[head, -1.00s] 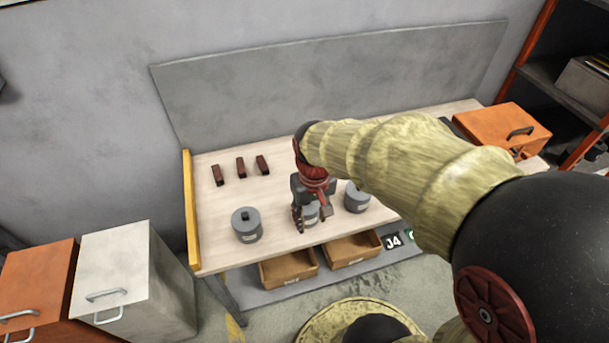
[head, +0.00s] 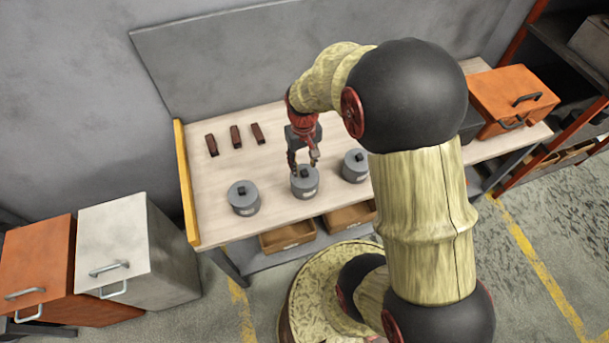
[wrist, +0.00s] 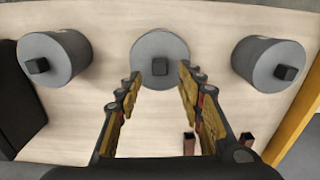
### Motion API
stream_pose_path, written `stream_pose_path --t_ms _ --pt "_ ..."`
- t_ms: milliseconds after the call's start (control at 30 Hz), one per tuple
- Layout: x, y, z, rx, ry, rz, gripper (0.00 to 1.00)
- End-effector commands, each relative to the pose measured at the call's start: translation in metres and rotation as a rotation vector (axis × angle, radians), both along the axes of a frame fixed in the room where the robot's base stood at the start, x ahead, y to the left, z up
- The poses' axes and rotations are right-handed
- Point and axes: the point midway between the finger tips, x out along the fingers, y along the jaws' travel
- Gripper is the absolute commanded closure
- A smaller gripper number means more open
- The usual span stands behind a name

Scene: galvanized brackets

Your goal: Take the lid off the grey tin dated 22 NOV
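Three grey tins with dark square lid knobs stand in a row on the bench: a left tin (head: 243,200), a middle tin (head: 304,186) and a right tin (head: 355,167). All have their lids on. Their pale labels are too small to read, so I cannot tell which is dated 22 NOV. My gripper (head: 303,165) is open and empty, pointing down just over the middle tin. In the wrist view, the middle tin's knob (wrist: 159,67) lies in line with the gap between my fingers (wrist: 157,92), apparently clear of both.
Several brown blocks (head: 236,137) lie at the back left of the bench (head: 215,225). A yellow strip (head: 184,180) edges its left end. An orange box (head: 512,98) stands at the right. Open cardboard bins (head: 287,237) sit below.

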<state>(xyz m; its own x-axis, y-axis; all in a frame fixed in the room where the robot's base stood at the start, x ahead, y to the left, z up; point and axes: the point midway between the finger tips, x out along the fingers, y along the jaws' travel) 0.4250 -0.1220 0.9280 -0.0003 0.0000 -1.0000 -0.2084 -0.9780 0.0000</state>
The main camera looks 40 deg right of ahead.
Motion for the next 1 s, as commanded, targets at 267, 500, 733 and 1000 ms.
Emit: stream_pose_path --t_ms 267,500,733,1000 --pt "0.000 0.000 -0.022 0.000 -0.001 0.000 0.62" --pt "0.000 0.000 -0.021 0.000 0.000 0.000 0.70" --pt "0.000 0.000 -0.021 0.000 0.000 0.000 0.83" --pt "0.000 0.000 -0.021 0.000 0.000 0.000 0.98"
